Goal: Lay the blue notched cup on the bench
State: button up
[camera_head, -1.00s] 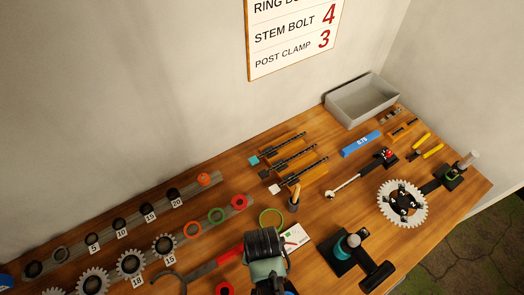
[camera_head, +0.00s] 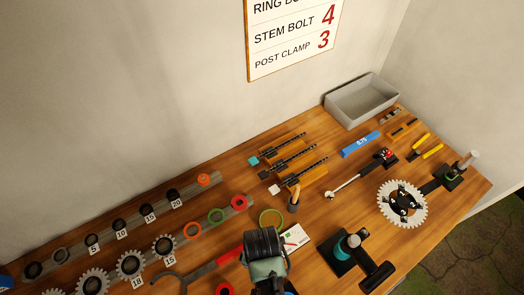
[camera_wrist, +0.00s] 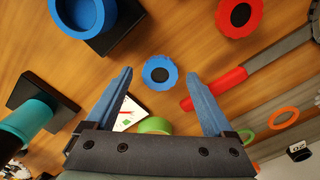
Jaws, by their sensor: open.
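The blue notched cup (camera_wrist: 153,86) shows in the wrist view as a small round blue piece with a notched rim and a dark centre. It appears to rest on the wooden bench (camera_wrist: 185,40). My gripper (camera_wrist: 160,75) is open, its two blue fingers on either side of the cup in the picture, with clear gaps and no contact seen. In the head view, my dark wrist (camera_head: 263,243) is over the front of the bench and hides the fingertips; I cannot make out the cup there.
A red notched cup (camera_wrist: 240,17), a red-handled wrench (camera_wrist: 215,90) and a larger blue ring on a black block (camera_wrist: 113,40) lie around it. A green ring (camera_wrist: 155,126) and white card (camera_wrist: 123,117) are close by. A teal-topped black stand (camera_head: 345,247) is at right.

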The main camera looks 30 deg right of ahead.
notch_tip(320, 180, up, 12)
jog(key=f, duration=0.1)
jog(key=w+r+n+t+h, duration=0.25)
jog(key=w+r+t, duration=0.65)
jog(key=w+r, duration=0.9)
jog(key=w+a+r+n+t, duration=0.1)
jog(key=w+r+t, duration=0.15)
jog(key=r, duration=0.55)
jog(key=w+a+r+n+t, duration=0.15)
jog(key=r+t, duration=0.25)
jog(key=r, duration=0.4)
jog(key=s+a+r+n+t, duration=0.1)
jog(key=s+a+r+t, duration=0.1)
jog(key=r, duration=0.8)
jog(key=s+a+r+n+t+y, duration=0.1)
jog(key=s+r+t, duration=0.4)
jog(key=r, duration=0.5)
jog(key=s+a+r+n+t+y, duration=0.1)
jog(key=s+a+r+t, duration=0.2)
jog(key=r, duration=0.8)
jog(key=shift+s+a+t+b, duration=0.4)
jog(key=shift+s+t, duration=0.15)
jog(key=shift+t, duration=0.4)
jog(key=shift+n, duration=0.3)
